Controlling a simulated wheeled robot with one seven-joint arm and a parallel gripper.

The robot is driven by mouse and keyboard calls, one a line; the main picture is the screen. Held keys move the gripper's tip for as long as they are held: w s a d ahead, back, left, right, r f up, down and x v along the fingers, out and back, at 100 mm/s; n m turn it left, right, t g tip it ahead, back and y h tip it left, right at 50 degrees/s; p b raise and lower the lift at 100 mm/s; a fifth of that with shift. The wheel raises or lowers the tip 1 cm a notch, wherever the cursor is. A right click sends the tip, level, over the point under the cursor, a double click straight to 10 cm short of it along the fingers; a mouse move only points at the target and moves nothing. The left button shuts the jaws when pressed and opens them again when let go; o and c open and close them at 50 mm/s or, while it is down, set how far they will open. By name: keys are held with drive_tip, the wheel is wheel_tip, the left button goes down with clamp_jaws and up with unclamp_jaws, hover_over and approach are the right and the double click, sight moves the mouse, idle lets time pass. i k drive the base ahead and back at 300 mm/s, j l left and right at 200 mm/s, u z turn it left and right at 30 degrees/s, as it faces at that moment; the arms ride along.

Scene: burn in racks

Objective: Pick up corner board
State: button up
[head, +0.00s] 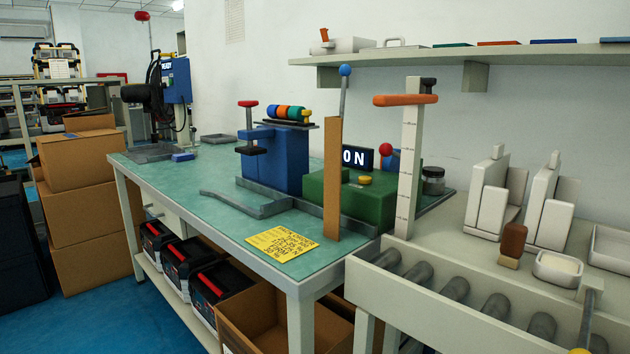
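The corner board (333,180) appears to be the tall, narrow brown cardboard strip in the head view. It stands upright near the right front corner of the green-topped workbench (222,203). It is in front of a green block-shaped fixture (375,200) and hides part of it. My gripper is not in view.
A blue machine (273,160) stands left of the board. A pale post (410,160) with an orange handle and a roller conveyor (455,290) are to the right. A wall shelf (490,54) hangs above. The bench's left front surface is mostly clear.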

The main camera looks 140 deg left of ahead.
sight(333, 125)
drive_tip(key=u, duration=4.25)
